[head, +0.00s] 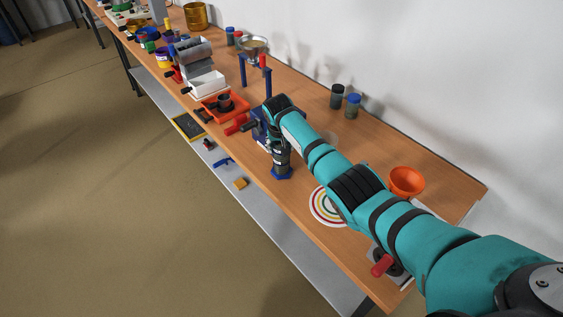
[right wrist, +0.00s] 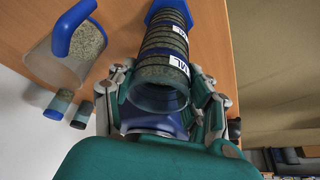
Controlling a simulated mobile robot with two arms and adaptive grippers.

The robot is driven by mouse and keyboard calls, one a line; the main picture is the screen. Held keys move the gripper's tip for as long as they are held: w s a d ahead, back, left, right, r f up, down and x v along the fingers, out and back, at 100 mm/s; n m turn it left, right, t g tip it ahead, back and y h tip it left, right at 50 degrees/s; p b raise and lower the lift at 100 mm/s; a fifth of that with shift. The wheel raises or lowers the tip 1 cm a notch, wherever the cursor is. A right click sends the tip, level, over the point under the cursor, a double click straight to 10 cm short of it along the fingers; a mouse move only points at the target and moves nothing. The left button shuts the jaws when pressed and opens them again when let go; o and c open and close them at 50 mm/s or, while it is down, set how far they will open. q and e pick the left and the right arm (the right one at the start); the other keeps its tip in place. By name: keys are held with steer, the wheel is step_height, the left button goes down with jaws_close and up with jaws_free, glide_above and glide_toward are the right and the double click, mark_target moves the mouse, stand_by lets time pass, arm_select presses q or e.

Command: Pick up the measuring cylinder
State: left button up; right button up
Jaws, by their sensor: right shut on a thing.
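The measuring cylinder (head: 282,167) is near the front edge of the wooden bench, upright, with a blue foot. In the right wrist view the clear, dark-banded cylinder (right wrist: 160,73) shows white labels and an open rim facing the camera. My right gripper (head: 278,147) is around its upper part; in the right wrist view the gripper's fingers (right wrist: 165,88) press on both sides of it. Whether the foot touches the bench is hard to tell. My left gripper is not in view.
A clear jug with a blue handle (right wrist: 62,58) stands near the cylinder. Two small jars (head: 345,100) stand by the wall. A red tray (head: 222,108) is farther left.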

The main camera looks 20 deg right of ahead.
jaws_close()
steer(key=shift+r, duration=0.2)
steer(key=s+a+r+b, duration=0.1)
steer(key=s+a+r, duration=0.1)
steer(key=s, duration=0.5)
steer(key=s+a+r+b, duration=0.1)
steer(key=s+a+r, duration=0.1)
steer(key=s, duration=0.6)
steer(key=shift+a+r, duration=0.35)
steer(key=shift+a, duration=0.2)
